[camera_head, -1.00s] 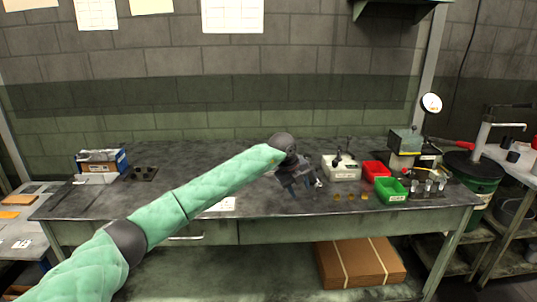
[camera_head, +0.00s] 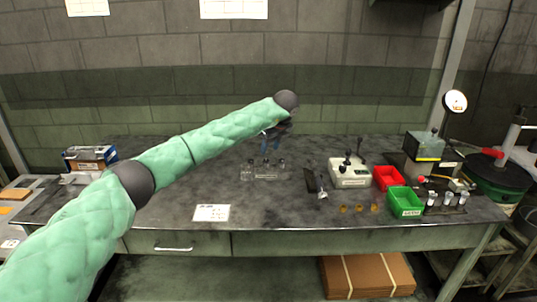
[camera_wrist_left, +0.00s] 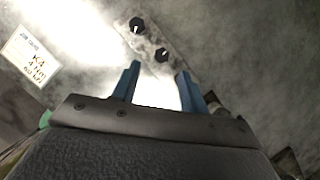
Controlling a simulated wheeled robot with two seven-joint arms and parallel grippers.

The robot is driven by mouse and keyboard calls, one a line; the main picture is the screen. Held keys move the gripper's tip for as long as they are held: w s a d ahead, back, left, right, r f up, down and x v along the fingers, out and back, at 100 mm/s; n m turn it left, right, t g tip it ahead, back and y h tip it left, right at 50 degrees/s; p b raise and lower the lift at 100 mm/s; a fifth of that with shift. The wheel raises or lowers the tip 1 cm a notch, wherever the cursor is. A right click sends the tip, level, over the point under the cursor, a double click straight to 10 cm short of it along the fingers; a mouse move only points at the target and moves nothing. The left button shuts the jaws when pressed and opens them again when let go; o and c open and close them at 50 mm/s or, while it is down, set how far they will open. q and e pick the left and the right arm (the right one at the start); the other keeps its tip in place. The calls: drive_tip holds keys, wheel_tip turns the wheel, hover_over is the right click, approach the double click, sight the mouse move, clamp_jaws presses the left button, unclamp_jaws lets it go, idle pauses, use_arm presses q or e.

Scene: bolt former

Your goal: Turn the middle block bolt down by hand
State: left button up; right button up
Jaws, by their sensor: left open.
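A small metal block (camera_head: 266,176) lies on the bench with dark bolts standing along it; three heads show in the head view. In the left wrist view the pale block (camera_wrist_left: 150,42) shows two black hex heads, one near its far end (camera_wrist_left: 137,23) and one closer to the fingers (camera_wrist_left: 162,55). The rest of the block is hidden by glare and by the gripper. My left gripper (camera_head: 271,146) is open and empty above the block. Its blue fingers (camera_wrist_left: 159,72) are spread in the wrist view, with no bolt between them. My right gripper is not in view.
A printed card (camera_head: 211,213) lies at the bench front. To the right are a dark tool (camera_head: 311,180), a white box with levers (camera_head: 349,173), a red bin (camera_head: 387,178), a green bin (camera_head: 405,202) and a dial gauge (camera_head: 455,101). The bench front centre is clear.

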sight(266, 160)
use_arm(q)
drive_tip(key=x, duration=0.4)
drive_tip(key=shift+w+d+f+p, duration=0.15)
drive_tip(key=shift+w+d+p, duration=0.1)
drive_tip(key=shift+p, duration=0.15)
drive_tip(key=shift+a+f, duration=0.2)
drive_tip(key=shift+f, duration=0.25)
drive_tip(key=shift+w+f, duration=0.15)
drive_tip(key=shift+f, duration=0.1)
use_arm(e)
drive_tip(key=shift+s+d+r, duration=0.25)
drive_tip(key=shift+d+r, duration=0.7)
use_arm(q)
clamp_jaws()
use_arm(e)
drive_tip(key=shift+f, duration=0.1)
